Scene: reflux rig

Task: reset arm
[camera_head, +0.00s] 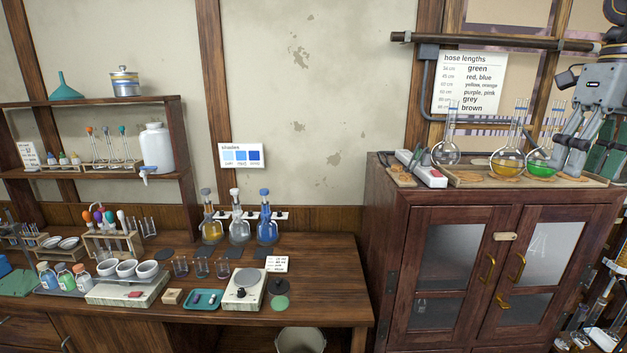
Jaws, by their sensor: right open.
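My right gripper (568,158) comes down from the upper right over the cabinet top. Its jaws are open, with the fingers beside the flask of green liquid (541,168). Whether a finger touches the flask I cannot tell. A flask of amber liquid (507,162) and a clear, seemingly empty flask (446,153) stand to its left. All three stand on a wooden tray (473,180) on the dark wooden cabinet (398,225). The gripper and my arm hide part of the tray's right end. My left gripper is out of view.
A white power strip (422,170) lies left of the tray. A horizontal bar (490,40) and a hose lengths chart (468,82) are behind. The lower bench (335,280) at left holds flasks, a balance (243,290), bowls and racks.

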